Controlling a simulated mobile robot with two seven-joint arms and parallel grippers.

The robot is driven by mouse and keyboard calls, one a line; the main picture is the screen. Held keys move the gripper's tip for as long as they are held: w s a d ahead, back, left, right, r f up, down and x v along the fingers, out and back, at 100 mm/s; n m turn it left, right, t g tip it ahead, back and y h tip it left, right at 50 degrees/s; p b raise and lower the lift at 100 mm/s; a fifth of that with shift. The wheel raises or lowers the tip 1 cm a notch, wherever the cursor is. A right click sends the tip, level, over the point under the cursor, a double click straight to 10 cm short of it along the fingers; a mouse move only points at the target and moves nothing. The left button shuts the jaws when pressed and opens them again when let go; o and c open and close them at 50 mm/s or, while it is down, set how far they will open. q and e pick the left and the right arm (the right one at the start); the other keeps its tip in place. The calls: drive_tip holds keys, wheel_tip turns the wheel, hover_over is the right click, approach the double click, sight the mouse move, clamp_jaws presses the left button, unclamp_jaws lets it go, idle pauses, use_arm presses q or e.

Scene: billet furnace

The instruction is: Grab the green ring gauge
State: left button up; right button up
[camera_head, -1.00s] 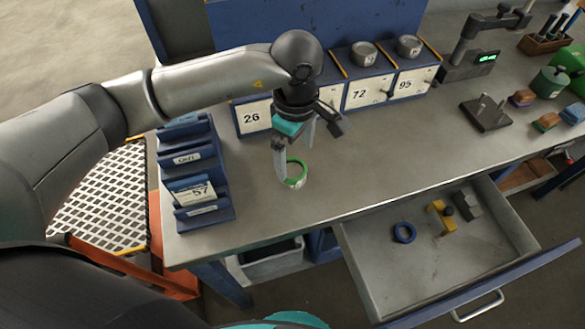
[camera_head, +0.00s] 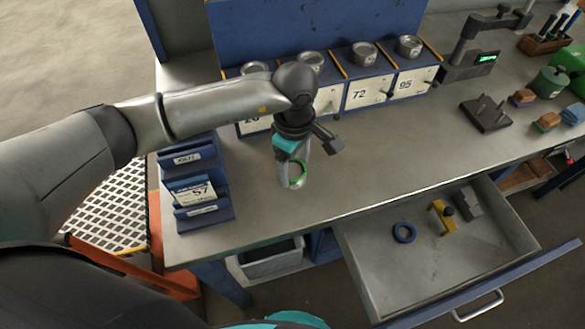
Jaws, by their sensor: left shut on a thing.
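The green ring gauge (camera_head: 299,181) is at the fingertips of my left gripper (camera_head: 293,178), over the workbench top. My left gripper points down and is shut on the ring. Its fingers cover part of the ring. I cannot tell whether the ring still touches the bench. My right gripper is not in view.
A card rack (camera_head: 205,210) stands left of the ring. Numbered bins (camera_head: 368,92) with grey rings on top stand behind.

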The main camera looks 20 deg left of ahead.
use_arm(q)
drive_tip(key=c, duration=0.8)
